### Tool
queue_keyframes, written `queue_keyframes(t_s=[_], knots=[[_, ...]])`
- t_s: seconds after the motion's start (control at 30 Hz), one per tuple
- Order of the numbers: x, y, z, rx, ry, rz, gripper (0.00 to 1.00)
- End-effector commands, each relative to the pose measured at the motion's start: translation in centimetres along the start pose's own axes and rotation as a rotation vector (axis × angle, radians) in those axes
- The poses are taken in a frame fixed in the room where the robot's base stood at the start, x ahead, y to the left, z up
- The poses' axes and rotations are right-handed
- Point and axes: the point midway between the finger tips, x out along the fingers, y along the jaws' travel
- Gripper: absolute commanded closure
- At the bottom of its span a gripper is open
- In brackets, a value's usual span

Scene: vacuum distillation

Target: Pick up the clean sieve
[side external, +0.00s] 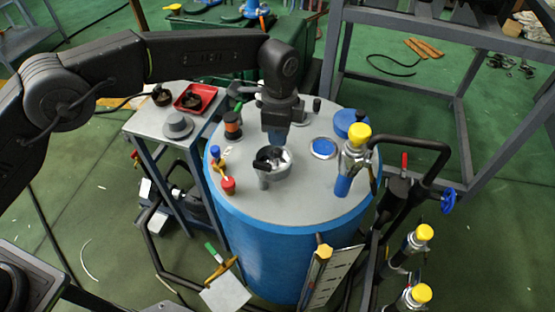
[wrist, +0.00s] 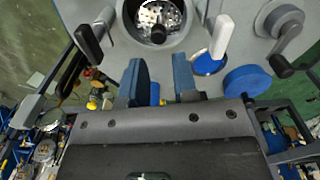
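A shiny perforated metal sieve with a black knob (wrist: 150,17) sits inside the round port (wrist: 182,42) in the wrist view, cut by the top edge. In the side view the same port (side external: 265,178) stands on top of the blue drum, with bright metal (side external: 282,157) inside. The red tray (side external: 207,92) on the side table holds a dark object that I cannot identify. My gripper (side external: 276,141) points down just behind the port. In the wrist view my gripper (wrist: 160,84) has its two blue fingers apart, with nothing between them.
The blue drum (side external: 265,255) has a grey lid (side external: 310,192). A yellow-capped valve (side external: 358,134) rises right of the port; a red-capped fitting (side external: 228,185) stands left. The side table (side external: 151,122) also bears a grey hat-shaped part (side external: 178,125) and a dark bowl (side external: 161,95).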

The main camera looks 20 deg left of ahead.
Motion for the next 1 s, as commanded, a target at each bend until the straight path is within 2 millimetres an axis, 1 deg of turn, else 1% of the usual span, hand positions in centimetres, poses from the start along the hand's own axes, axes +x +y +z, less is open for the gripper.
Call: queue_keyframes(t_s=[0.03, 0.1, 0.27, 0.5, 0.6, 0.87, 1.0], knots=[[0.7, 0.0, 0.0, -0.001, -0.001, 0.001, 0.73], [1.3, 0.0, 0.0, -0.001, -0.001, 0.001, 0.73], [2.3, 0.0, 0.1, -0.001, -0.001, 0.001, 0.73], [5.7, 0.2, 0.4, -0.002, -0.001, 0.001, 0.73], [6.6, 0.2, 0.4, -0.002, 0.000, 0.000, 0.73], [6.9, 0.2, 0.4, -0.002, 0.001, -0.001, 0.73], [6.9, 0.2, 0.4, -0.002, 0.001, -0.001, 0.84]])
